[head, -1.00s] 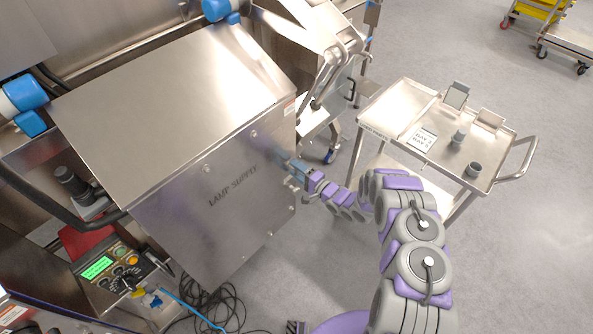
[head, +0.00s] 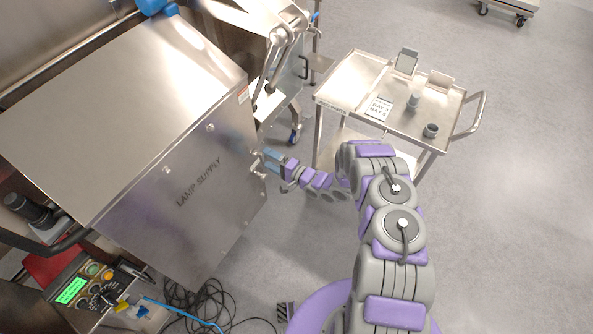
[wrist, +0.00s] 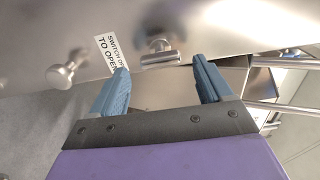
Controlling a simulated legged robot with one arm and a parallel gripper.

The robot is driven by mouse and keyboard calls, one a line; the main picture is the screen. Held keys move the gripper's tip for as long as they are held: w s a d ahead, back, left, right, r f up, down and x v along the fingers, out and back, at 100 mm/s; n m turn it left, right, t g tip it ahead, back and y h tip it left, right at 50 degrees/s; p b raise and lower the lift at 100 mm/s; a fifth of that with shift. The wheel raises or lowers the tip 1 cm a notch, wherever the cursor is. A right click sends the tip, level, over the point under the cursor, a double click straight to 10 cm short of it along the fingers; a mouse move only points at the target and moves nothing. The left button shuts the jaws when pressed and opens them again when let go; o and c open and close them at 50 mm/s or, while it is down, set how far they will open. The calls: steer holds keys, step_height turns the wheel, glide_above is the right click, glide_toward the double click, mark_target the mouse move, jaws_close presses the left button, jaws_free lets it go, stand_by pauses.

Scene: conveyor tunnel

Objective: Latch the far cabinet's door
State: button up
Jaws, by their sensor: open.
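The steel cabinet marked LAMP SUPPLY (head: 120,110) fills the left of the head view. Its door (head: 215,205) looks closed against the box, though I cannot tell if it is fully flush. A T-shaped latch handle (wrist: 160,57) sticks out near the door's edge in the wrist view; it also shows small in the head view (head: 257,168). A round knob (wrist: 64,74) and a label reading SWITCH OFF TO OPEN (wrist: 110,52) are to its left. My gripper (wrist: 160,68) is open, its blue fingers on either side of the handle, holding nothing. It also shows at the door's right edge (head: 270,159).
A control panel with a green screen (head: 72,290) is at the lower left. Loose black cables (head: 195,300) lie on the floor below the door. Floor at right is clear.

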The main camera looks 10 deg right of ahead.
steer(key=p+v, duration=0.1)
steer(key=v, duration=1.3)
steer(key=shift+w+p, duration=0.2)
steer(key=shift+p, duration=0.15)
steer(key=shift+d, duration=0.1)
